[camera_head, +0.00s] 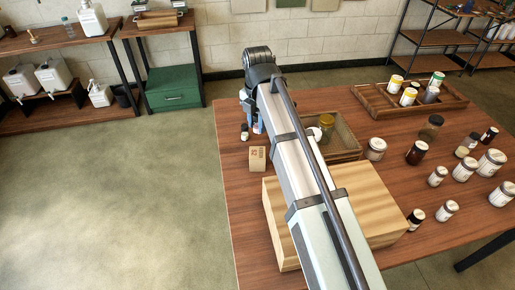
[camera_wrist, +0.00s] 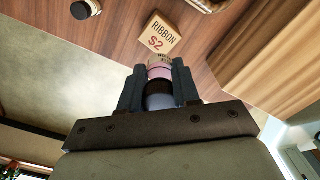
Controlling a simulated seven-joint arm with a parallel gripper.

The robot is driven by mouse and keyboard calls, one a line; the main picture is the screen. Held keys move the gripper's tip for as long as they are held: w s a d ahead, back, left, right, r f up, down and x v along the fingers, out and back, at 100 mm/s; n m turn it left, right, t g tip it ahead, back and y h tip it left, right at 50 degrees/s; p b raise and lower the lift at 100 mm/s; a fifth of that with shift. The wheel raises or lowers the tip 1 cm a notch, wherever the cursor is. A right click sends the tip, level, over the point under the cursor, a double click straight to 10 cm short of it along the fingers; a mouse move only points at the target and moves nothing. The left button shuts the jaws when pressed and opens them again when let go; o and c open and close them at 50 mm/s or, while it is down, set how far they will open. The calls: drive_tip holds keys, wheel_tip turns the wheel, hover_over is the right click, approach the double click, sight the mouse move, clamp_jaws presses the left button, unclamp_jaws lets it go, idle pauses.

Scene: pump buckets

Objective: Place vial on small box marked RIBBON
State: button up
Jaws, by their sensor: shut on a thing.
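The small box marked RIBBON (camera_wrist: 158,33) is tan, shows "RIBBON $2" on its face and lies just beyond my fingertips in the wrist view. In the head view the small box (camera_head: 257,158) stands near the table's left edge. My gripper (camera_wrist: 159,88) is shut on a vial (camera_wrist: 159,72) with a pale label, a pink band and a dark part. The vial's far end overlaps the lower edge of the box in the wrist view; I cannot tell whether they touch. In the head view my arm mostly hides my gripper (camera_head: 257,121) and the vial.
A small dark-capped bottle (camera_head: 244,132) stands beside my gripper, behind the box. A large wooden crate (camera_head: 385,205) is to the right and nearer. A tray (camera_head: 342,143) with jars lies to the right. Several jars fill the table's right side. The table's left edge is close.

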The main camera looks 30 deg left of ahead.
drive_tip(key=shift+f, duration=4.6)
drive_tip(key=shift+f, duration=0.1)
drive_tip(key=o, duration=1)
drive_tip(key=shift+o, duration=0.2)
wheel_tip(320, 180, up, 12)
drive_tip(key=shift+r, duration=0.1)
